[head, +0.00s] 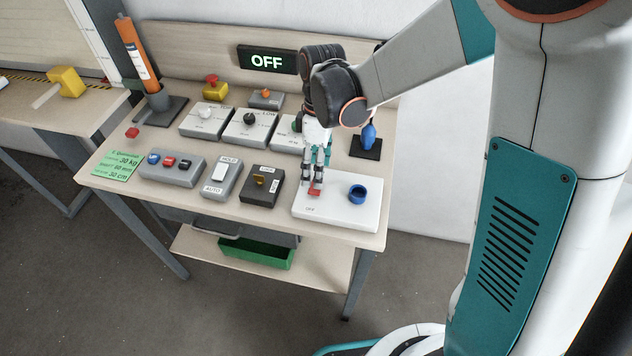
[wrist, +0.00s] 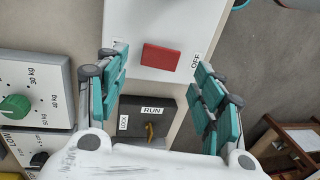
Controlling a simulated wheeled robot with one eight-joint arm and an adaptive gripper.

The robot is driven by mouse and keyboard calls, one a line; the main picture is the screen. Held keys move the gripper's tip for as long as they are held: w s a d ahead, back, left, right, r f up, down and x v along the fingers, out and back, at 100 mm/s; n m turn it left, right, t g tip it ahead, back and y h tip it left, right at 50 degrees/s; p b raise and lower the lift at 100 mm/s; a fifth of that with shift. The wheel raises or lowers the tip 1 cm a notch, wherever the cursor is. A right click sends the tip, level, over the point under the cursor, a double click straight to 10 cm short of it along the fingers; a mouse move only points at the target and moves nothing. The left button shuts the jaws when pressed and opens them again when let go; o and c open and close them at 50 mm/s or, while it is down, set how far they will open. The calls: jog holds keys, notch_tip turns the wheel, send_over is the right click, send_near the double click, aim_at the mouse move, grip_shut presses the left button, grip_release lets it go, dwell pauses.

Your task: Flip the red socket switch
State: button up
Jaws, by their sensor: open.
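The red socket switch (head: 315,191) is a small red rocker on a white socket plate (head: 338,213) at the front right of the bench. An "OFF" label is printed beside it. In the wrist view the red switch (wrist: 161,57) lies between the fingertips, its top facing the camera. My gripper (head: 317,180) points down over the switch, its teal fingers spread to either side and holding nothing. The fingers partly hide the switch in the head view, and contact cannot be told. A display (head: 267,60) at the back reads "OFF".
A blue round socket (head: 357,194) is on the same plate, right of the switch. A dark box with a yellow key switch (head: 262,185) stands close on the left. Several other control boxes fill the bench.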

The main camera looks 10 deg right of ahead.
jog(key=shift+s+a+f+b, duration=0.1)
jog(key=shift+s+f+b, duration=0.15)
jog(key=shift+f, duration=0.8)
jog(key=shift+s+f+b, duration=0.1)
jog(key=shift+f+b, duration=0.15)
jog(key=shift+f, duration=0.75)
